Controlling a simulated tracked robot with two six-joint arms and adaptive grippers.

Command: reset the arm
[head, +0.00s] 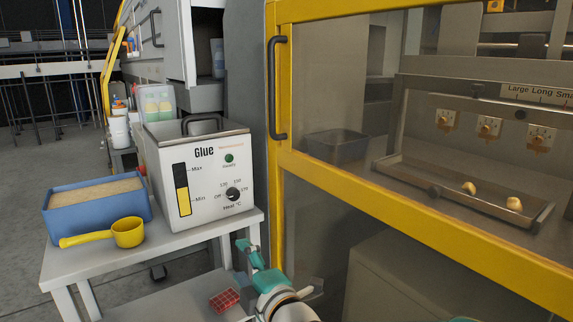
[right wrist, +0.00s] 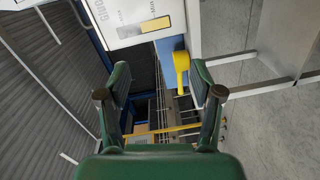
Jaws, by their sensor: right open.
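My right gripper (head: 250,254) shows at the bottom centre of the head view, in front of the right end of the glue table and beside the yellow-framed machine door. In the right wrist view its two green fingers (right wrist: 160,88) stand wide apart with nothing between them in their grip. The glue machine and yellow scoop (right wrist: 181,68) show beyond the fingers, apart from them. My left gripper is not in view.
The glue machine (head: 208,172), blue bin (head: 95,217) of granules and yellow scoop (head: 126,233) stand on the table (head: 180,256). A red basket (head: 224,299) is lower down. The door's yellow frame (head: 400,215) and black handle (head: 277,88) lie to the right. Open floor (head: 40,150) is at left.

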